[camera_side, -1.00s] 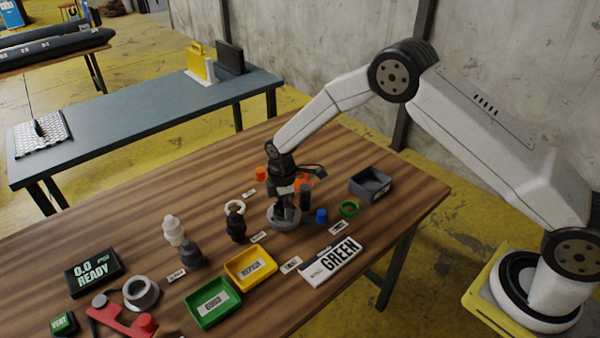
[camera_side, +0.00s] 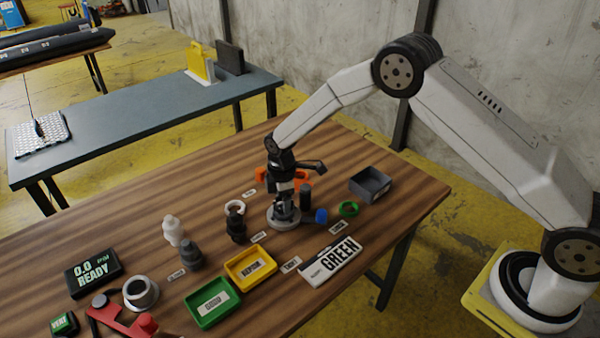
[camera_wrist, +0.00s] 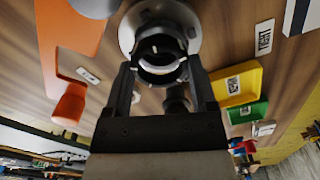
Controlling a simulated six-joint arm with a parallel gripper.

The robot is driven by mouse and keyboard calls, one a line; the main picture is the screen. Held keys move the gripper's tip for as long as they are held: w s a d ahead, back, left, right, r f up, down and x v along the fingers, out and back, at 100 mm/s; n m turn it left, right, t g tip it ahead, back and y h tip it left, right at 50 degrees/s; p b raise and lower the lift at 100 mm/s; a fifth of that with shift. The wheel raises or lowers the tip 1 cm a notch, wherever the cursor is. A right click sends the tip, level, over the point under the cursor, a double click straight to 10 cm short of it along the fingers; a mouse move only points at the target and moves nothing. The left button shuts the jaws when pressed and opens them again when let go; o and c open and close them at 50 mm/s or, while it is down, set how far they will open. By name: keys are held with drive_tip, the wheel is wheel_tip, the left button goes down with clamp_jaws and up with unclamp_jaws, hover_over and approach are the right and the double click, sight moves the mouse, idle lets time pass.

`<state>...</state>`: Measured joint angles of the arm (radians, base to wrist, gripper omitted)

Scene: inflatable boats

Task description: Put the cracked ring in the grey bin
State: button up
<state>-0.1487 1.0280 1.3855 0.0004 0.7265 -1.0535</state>
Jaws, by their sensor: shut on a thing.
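My gripper (camera_side: 284,200) is low over a round grey base (camera_side: 280,222) on the wooden table. In the wrist view my gripper (camera_wrist: 162,72) is shut on a dark ring (camera_wrist: 158,76) with pale marks, at the grey base (camera_wrist: 190,20). I cannot tell whether it is cracked, or whether it touches the base. The grey bin (camera_side: 370,180) is to the right of my gripper, with nothing visible in it.
A dark post (camera_side: 305,196) and a blue cap (camera_side: 321,216) stand close right of my gripper. Orange parts (camera_side: 298,175) lie behind it.

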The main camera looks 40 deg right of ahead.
drive_tip(key=s+d+r, duration=0.1)
drive_tip(key=s+r, duration=1)
drive_tip(key=s, duration=0.3)
drive_tip(key=shift+d+r, duration=0.35)
idle(0.4)
drive_tip(key=s+d+f+m, duration=0.2)
drive_tip(key=s+d+m, duration=0.1)
drive_tip(key=d, duration=0.7)
drive_tip(key=s+d+f+m, duration=0.1)
drive_tip(key=s+d+m, duration=0.2)
drive_tip(key=d+m, duration=0.3)
drive_tip(key=d, duration=0.4)
drive_tip(key=shift+s+d+f, duration=0.15)
drive_tip(key=shift+d+f, duration=0.2)
drive_tip(key=shift+d, duration=0.05)
